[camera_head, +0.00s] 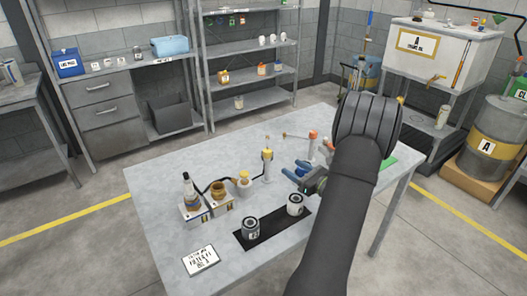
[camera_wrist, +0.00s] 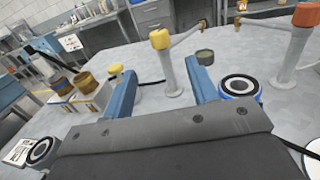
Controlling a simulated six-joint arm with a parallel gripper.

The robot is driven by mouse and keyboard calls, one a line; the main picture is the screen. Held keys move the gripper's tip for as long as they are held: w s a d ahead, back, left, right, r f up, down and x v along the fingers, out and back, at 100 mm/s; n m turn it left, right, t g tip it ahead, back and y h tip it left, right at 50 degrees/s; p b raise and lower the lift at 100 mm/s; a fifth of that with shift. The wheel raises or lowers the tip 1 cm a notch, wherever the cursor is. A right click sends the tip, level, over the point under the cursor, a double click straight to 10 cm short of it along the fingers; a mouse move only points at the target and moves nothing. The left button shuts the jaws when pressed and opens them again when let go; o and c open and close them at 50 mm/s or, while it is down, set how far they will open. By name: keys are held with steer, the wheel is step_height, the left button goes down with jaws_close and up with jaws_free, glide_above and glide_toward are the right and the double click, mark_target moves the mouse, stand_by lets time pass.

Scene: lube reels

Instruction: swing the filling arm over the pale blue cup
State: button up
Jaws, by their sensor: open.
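My gripper (camera_head: 297,171) is open, its blue fingers apart and nothing clearly held between them. In the wrist view the yellow-capped post (camera_wrist: 172,66) stands beyond and between the fingertips (camera_wrist: 160,72). Its thin filling arm (camera_wrist: 187,34) points right. An orange-capped post (camera_wrist: 294,45) stands further right, with its arm (camera_wrist: 264,23) pointing left. The posts also show in the head view, yellow (camera_head: 267,166) and orange (camera_head: 312,144). A bluish round thing (camera_wrist: 240,87) with a dark-centred top sits beside the right finger; I cannot tell whether it is the pale blue cup.
Several pots, including a brown one (camera_head: 219,190) and a yellow-topped one (camera_head: 243,186), stand left of the yellow post. A label card (camera_head: 200,260) lies at the front. The table's (camera_head: 160,180) back left is clear.

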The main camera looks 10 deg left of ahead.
mark_target(267, 153)
steer(key=x, duration=1.5)
steer(key=shift+a, duration=0.25)
steer(key=shift+w, duration=0.15)
jaws_close()
